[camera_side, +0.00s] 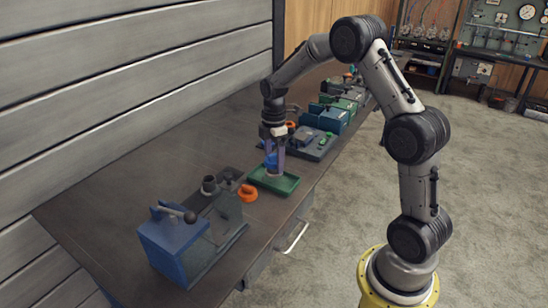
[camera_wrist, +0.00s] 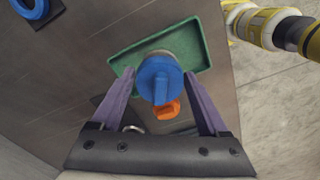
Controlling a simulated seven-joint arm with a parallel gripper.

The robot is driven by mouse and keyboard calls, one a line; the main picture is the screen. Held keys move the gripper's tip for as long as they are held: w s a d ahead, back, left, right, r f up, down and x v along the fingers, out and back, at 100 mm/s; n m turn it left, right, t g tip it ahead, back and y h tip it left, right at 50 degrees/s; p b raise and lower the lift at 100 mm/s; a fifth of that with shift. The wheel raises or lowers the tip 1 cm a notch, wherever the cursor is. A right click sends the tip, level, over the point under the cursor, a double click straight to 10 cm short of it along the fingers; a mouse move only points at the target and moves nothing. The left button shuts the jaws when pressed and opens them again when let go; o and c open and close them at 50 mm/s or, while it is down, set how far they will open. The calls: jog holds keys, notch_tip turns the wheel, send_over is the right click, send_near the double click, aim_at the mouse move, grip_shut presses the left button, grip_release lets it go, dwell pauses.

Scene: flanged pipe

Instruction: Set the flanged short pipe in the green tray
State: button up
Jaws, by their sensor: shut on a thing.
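The flanged short pipe, blue with a pale grey flange, shows between my gripper's fingers in the side view (camera_side: 271,160) and in the wrist view (camera_wrist: 160,80). My gripper (camera_side: 275,158) points down with its two purple fingers on either side of the pipe, shut on it; the fingers also show in the wrist view (camera_wrist: 159,76). The green tray (camera_side: 292,186) lies right beneath, and the pipe's pale lower end appears inside its rim. In the wrist view the tray (camera_wrist: 195,45) spreads behind the pipe. I cannot tell whether the pipe touches the tray floor.
An orange part (camera_side: 248,193) lies on the bench just left of the tray. A blue vise-like block (camera_side: 175,240) with a lever stands at the near end. Several blue and green fixtures (camera_side: 330,118) stand farther along the bench. The wall runs along the bench's left side.

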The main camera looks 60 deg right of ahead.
jog(key=shift+f, duration=1.25)
dwell(0.3)
jog(key=o, duration=1.4)
jog(key=shift+r, duration=3.5)
